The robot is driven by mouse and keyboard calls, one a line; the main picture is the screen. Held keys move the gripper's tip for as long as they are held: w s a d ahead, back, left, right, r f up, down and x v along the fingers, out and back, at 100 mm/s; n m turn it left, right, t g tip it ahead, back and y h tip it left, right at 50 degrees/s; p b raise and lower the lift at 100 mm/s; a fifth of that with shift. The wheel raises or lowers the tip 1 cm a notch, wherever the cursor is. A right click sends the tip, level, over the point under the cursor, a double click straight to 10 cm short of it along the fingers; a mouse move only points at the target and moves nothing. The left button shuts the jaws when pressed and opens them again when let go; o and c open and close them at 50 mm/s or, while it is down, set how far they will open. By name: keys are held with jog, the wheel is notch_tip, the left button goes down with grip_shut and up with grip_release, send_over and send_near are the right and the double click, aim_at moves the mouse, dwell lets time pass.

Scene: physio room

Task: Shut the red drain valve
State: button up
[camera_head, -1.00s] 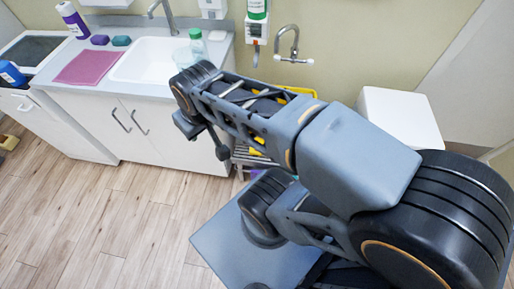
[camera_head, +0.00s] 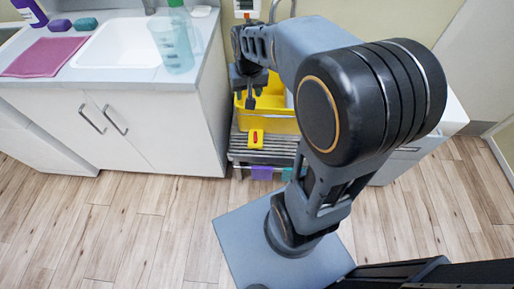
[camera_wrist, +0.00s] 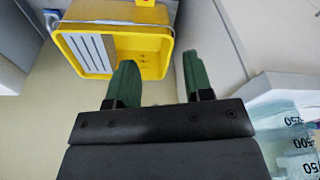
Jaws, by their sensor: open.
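The red drain valve (camera_head: 255,137) shows in the head view as a small red lever on a yellow block at the front of a yellow tub (camera_head: 276,122). In the wrist view a bit of red valve (camera_wrist: 146,2) shows at the top edge, mostly cut off, beyond the tub (camera_wrist: 150,72). My gripper (camera_head: 249,98) hangs over the tub's left part, above and behind the valve, apart from it. In the wrist view its two green fingers (camera_wrist: 160,75) are spread with nothing between them.
The tub stands on a grey slatted rack (camera_head: 262,152). A white sink cabinet (camera_head: 150,135) is close on the left, with a clear measuring jug (camera_head: 175,48) near its counter edge. A white unit (camera_head: 408,152) stands right. The wooden floor in front is clear.

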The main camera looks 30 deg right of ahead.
aim_at(255, 136)
jog(key=w+d+f+m+b, duration=0.1)
jog(key=f+b, duration=0.5)
jog(key=f, duration=0.8)
jog(key=w+d+f+g+b, duration=0.1)
jog(key=w+d+f+b, duration=0.2)
jog(key=f, duration=1.1)
jog(key=w+d+f+m+g+b, duration=0.1)
jog(key=w+d+f+b, duration=0.2)
jog(key=w+f+b, duration=0.3)
notch_tip(255, 136, down, 8)
jog(key=shift+w+r+m+b, duration=0.15)
jog(key=shift+m+b, duration=0.15)
jog(key=shift+b, duration=1.2)
jog(key=shift+c, duration=0.3)
grip_shut()
